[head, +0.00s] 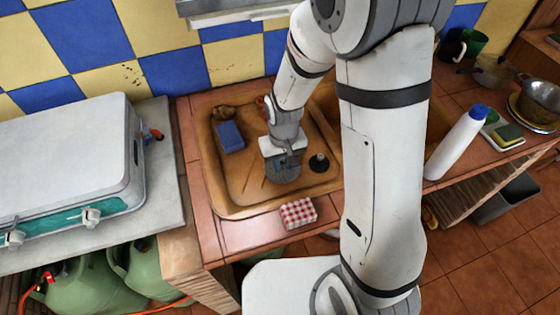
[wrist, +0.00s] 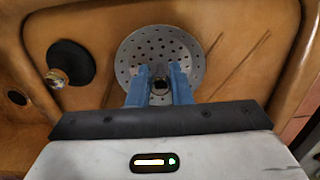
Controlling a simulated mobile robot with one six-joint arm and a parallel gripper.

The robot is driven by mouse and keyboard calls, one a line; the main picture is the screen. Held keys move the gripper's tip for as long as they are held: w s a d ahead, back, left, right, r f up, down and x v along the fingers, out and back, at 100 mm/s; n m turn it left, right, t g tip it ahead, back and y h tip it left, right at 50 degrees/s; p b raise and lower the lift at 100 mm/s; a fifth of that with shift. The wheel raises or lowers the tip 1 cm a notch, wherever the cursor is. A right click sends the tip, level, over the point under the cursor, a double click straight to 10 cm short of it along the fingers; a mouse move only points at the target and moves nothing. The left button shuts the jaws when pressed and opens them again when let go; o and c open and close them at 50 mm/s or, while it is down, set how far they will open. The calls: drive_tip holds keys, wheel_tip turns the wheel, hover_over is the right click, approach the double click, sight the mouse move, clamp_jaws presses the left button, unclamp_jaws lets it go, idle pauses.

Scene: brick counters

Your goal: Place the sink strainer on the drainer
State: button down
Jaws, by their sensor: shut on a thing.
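The sink strainer (wrist: 190,48) is a round grey metal disc with many small holes. My gripper (wrist: 160,82) has its blue fingers shut on the small knob at the strainer's middle.
A black plug (head: 319,162) lies right of the strainer. A blue sponge (head: 230,136) and a brown scrubber (head: 223,112) lie at the drainer's back left. A red checked block (head: 298,213) sits on the front tiles. A white bottle (head: 458,142) stands on the right.

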sight(283, 162)
drive_tip(key=shift+s, duration=0.1)
drive_tip(key=c, duration=1.8)
unclamp_jaws()
drive_tip(key=shift+f, duration=0.15)
drive_tip(key=o, duration=0.5)
wheel_tip(283, 162, up, 12)
drive_tip(key=r, duration=0.1)
drive_tip(key=s+d+r+m+t, duration=0.1)
drive_tip(key=s+d+r, duration=0.1)
drive_tip(key=s+d, duration=0.2)
drive_tip(key=s+d+r+m+t, duration=0.1)
drive_tip(key=s+d+r, duration=0.2)
drive_tip(key=s+d, duration=0.1)
drive_tip(key=s+d+r+m+t, duration=0.1)
drive_tip(key=s+d+r, duration=0.2)
drive_tip(key=s, duration=0.1)
drive_tip(key=shift+d+r, duration=0.2)
drive_tip(key=shift+d, duration=0.2)
